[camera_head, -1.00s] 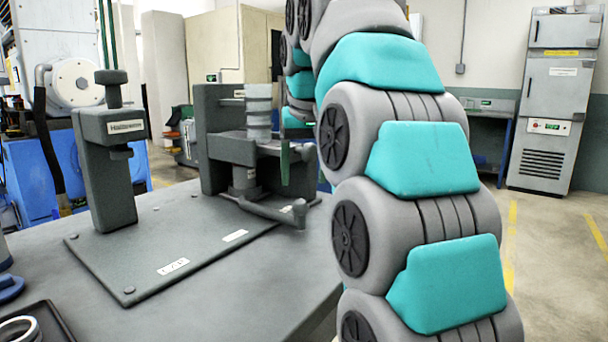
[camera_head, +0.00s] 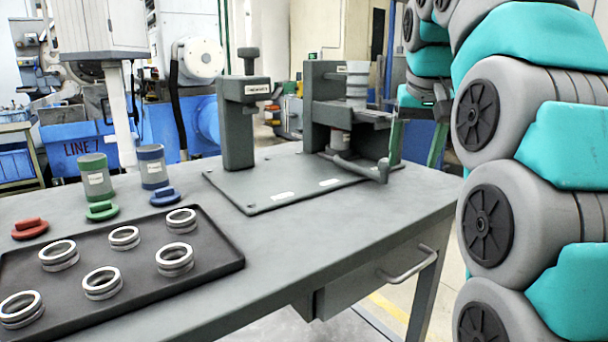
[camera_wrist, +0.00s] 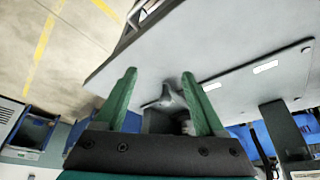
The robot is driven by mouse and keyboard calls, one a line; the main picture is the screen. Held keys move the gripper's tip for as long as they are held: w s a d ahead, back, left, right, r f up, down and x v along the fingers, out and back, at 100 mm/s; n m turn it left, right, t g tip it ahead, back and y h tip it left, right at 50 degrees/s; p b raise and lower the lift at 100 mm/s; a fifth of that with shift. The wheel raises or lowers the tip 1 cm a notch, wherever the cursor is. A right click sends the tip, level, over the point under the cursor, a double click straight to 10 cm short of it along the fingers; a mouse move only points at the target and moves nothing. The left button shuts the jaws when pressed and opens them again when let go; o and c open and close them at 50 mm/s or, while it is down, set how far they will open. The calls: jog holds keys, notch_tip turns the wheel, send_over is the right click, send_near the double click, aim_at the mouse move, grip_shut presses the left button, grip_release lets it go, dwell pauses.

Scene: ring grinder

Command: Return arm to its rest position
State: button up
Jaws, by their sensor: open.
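My gripper (camera_wrist: 158,78) shows in the wrist view with its two green fingers spread and nothing held between them. In the head view my gripper (camera_head: 416,150) hangs at the right, by the right side of a dark fixture with a grey cylinder (camera_head: 356,84). Whether it touches the fixture cannot be told. My arm (camera_head: 505,130) is bent, its teal and grey links filling the right of the head view. Part of the fixture (camera_wrist: 165,103) shows beyond the fingers in the wrist view.
The grey workbench (camera_head: 330,230) carries a dark stand (camera_head: 238,130) on a base plate, a black tray (camera_head: 215,262) of several metal rings, green (camera_head: 95,178) and blue (camera_head: 152,167) canisters, and coloured knobbed pieces. A drawer handle (camera_head: 408,265) projects from its front. Open floor lies at the right.

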jog(key=s+a+f+n+g, duration=0.1)
jog(key=s+a+f+g, duration=0.1)
jog(key=s+f, duration=1.5)
jog(key=s+a+f+g, duration=0.2)
jog(key=s+f+g, duration=0.2)
jog(key=s+f, duration=1.3)
jog(key=shift+s+f+n+y, duration=0.3)
jog(key=shift+f+n+y, duration=0.1)
jog(key=shift+f, duration=0.15)
